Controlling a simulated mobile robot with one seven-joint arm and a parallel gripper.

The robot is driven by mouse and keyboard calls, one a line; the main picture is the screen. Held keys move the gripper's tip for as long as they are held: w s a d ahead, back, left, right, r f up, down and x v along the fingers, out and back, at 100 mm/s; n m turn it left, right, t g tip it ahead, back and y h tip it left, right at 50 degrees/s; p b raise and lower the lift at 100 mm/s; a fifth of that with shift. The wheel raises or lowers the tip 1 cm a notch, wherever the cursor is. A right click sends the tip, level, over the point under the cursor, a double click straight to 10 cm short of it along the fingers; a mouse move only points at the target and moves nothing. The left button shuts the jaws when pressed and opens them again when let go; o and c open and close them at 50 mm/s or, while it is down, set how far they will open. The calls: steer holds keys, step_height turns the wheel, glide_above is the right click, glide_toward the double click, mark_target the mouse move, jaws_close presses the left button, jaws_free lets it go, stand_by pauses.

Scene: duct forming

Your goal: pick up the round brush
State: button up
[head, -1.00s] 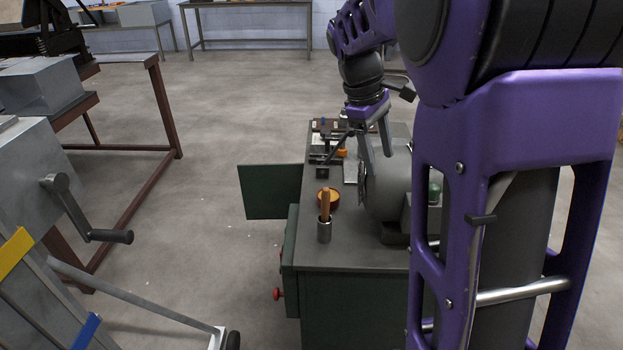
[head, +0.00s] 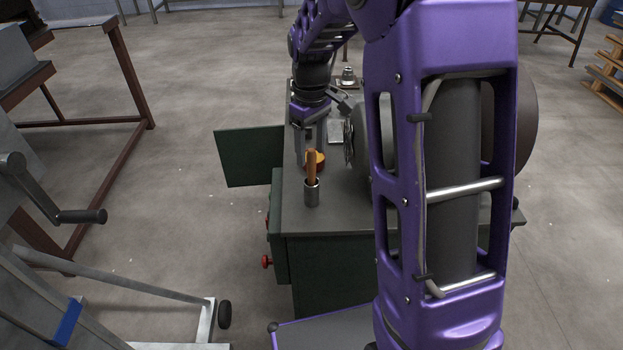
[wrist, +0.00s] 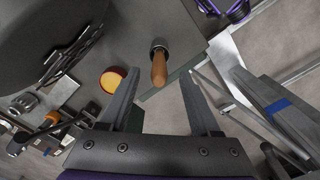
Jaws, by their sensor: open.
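My gripper (head: 309,150) is open and empty, fingers pointing down, just behind the handle in the head view. I cannot tell how far it is from the handle.
A round orange-yellow thing (head: 318,160) lies beside the cup on the bench top (head: 345,213). A grey machine (wrist: 60,35) stands close to the gripper. A green door (head: 250,156) sticks out left. Several small tools (wrist: 40,125) lie farther back.

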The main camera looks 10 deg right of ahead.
mark_target(312, 167)
steer(key=shift+d+f+b, duration=0.1)
steer(key=shift+f+b, duration=0.45)
steer(key=shift+f, duration=2.25)
jaws_close()
